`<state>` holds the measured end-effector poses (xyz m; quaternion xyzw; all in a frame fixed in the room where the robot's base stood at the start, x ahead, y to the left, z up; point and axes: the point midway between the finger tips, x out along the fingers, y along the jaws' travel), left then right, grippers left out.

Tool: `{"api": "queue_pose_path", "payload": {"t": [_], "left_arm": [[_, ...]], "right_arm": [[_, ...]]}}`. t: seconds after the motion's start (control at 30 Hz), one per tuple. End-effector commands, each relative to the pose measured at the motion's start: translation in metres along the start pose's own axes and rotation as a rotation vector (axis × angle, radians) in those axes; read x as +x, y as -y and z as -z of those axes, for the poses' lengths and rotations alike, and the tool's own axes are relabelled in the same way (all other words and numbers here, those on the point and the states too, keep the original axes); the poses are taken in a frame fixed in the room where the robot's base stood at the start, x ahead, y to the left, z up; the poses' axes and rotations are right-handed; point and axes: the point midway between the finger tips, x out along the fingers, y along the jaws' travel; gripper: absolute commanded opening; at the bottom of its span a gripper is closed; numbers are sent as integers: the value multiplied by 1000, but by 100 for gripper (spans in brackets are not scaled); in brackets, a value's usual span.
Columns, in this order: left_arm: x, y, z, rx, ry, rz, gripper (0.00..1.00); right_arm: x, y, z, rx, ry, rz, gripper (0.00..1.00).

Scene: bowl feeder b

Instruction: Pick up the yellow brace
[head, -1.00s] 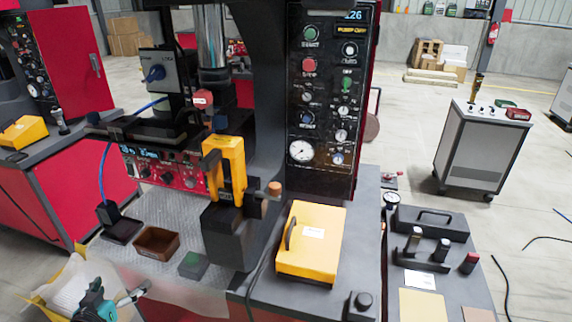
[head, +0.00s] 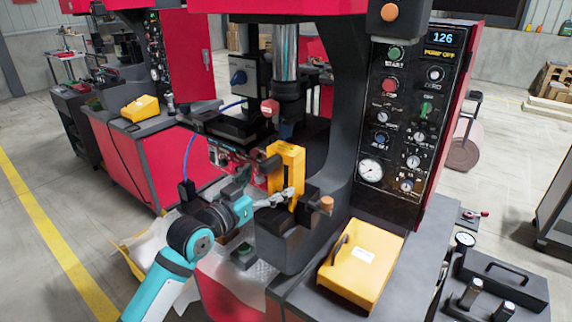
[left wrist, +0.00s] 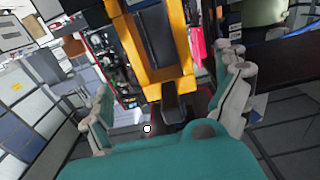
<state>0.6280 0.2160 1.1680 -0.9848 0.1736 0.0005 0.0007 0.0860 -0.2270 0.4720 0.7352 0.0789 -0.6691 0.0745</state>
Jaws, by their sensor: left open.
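The yellow brace (head: 286,166) is a tall frame with an opening in it. It stands upright on a dark block (head: 288,243) at the front of the press. In the left wrist view the brace (left wrist: 182,48) rises between my two fingers, its lower end near the middle. My left gripper (head: 283,198) is open and close in front of the lower part of the brace. In the left wrist view its fingers (left wrist: 170,88) are spread wide to either side. I cannot tell whether a finger touches the brace. My right gripper is not in view.
A yellow box (head: 361,262) with a handle sits on the bench to the right. The press column and control panel (head: 405,120) rise behind it. A copper-coloured knob (head: 327,203) sticks out right of the brace. A black case (head: 505,282) stands at the lower right.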

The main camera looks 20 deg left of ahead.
Motion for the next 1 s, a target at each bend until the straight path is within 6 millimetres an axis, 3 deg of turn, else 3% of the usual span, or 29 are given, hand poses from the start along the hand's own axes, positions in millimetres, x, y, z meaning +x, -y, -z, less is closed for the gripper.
{"api": "queue_pose_path", "payload": {"t": [0.23,0.6,0.87,1.0], "left_arm": [[22,0,0,0,0,1,100],[69,1,2,-2,-1,0,100],[73,2,-1,0,0,0,100],[73,2,-1,0,0,0,86]], "right_arm": [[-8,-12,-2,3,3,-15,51],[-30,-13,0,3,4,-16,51],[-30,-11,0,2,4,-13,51],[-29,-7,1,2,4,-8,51]]}}
